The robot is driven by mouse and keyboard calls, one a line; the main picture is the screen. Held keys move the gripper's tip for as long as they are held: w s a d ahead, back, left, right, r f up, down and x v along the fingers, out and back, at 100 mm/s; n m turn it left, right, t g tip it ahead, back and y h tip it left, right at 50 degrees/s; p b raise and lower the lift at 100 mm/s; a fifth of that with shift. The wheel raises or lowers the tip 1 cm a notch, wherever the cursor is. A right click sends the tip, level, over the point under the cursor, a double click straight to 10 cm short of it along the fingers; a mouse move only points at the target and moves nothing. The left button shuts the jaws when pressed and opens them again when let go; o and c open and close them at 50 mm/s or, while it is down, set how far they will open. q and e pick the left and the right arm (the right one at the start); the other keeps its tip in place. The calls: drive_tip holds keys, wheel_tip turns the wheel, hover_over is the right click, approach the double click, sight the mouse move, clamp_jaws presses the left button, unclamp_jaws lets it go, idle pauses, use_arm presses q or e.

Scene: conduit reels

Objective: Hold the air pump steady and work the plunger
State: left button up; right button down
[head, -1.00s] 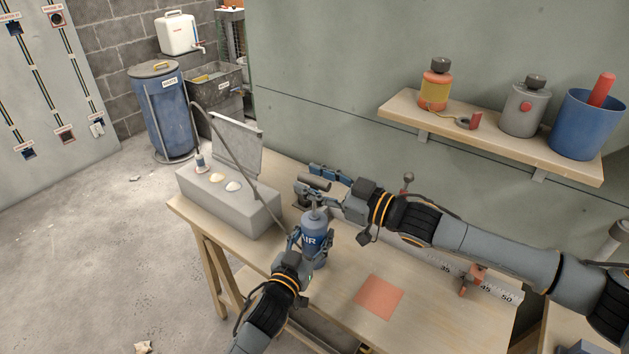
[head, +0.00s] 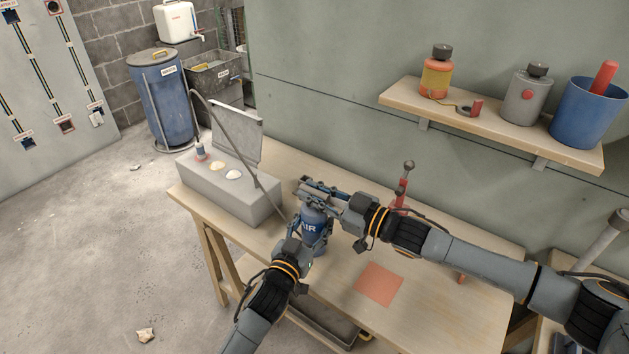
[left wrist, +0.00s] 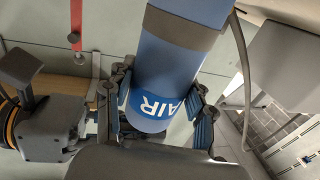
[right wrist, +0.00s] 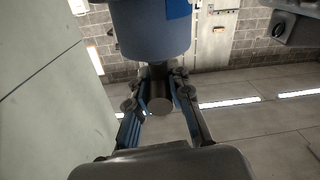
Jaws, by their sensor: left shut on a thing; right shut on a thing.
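The blue air pump (head: 311,227), marked AIR, stands upright on the workbench. My left gripper (head: 301,236) is shut around its body; in the left wrist view, fingers flank the pump (left wrist: 178,52) near its label. My right gripper (head: 317,194) is shut on the plunger's handle at the top. In the right wrist view, the dark round end of the handle (right wrist: 160,104) sits between the fingers, close to the blue cylinder (right wrist: 150,32). The plunger looks pushed down, with little or no rod showing in the head view. My right gripper hides most of the handle.
A grey box (head: 225,193) with a raised lid stands left of the pump, a dark hose (head: 222,107) arching over it. An orange square (head: 379,284) lies on the bench's front. A red-based lever (head: 403,184) stands behind my right arm. A shelf (head: 480,125) hangs above.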

drive_tip(key=shift+d+f, duration=0.1)
drive_tip(key=shift+f, duration=0.35)
drive_tip(key=c, duration=1.2)
unclamp_jaws()
drive_tip(key=shift+r, duration=0.1)
drive_tip(key=v, duration=1.2)
drive_tip(key=shift+r, duration=0.1)
